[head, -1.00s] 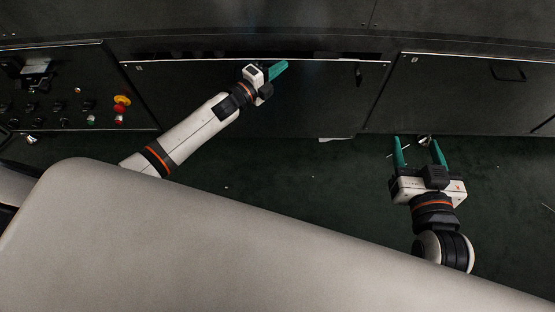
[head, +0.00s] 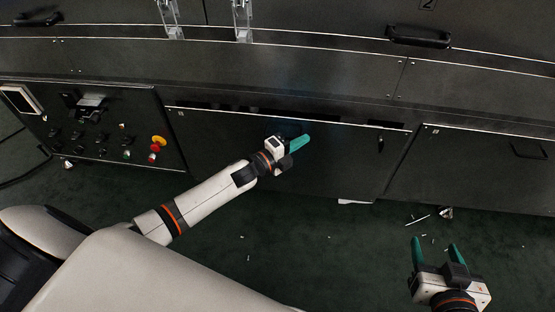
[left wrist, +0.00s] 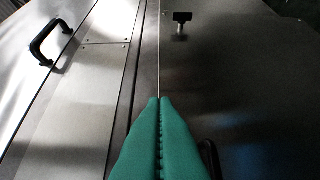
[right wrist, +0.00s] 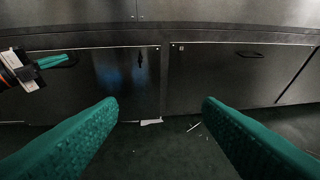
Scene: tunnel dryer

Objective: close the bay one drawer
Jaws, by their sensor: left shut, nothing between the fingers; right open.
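The wide dark drawer front (head: 235,135) in the middle of the machine carries a small label too small to read; I take it as the bay one drawer. A dark gap with slots shows along its top edge, so it seems to stand slightly out. A small black latch (head: 380,143) is near its right end; it also shows in the left wrist view (left wrist: 181,20). My left gripper (head: 302,141) is shut and empty, close in front of the drawer's upper middle; contact is unclear. A dark handle is partly hidden behind its fingers. My right gripper (head: 436,246) is open and empty over the floor.
A similar dark front (head: 470,165) with a recessed handle adjoins on the right. A control panel (head: 100,130) with a red and yellow button is at the left. Black handles (head: 418,37) are above. Small debris (head: 420,218) lies on the green floor, otherwise clear.

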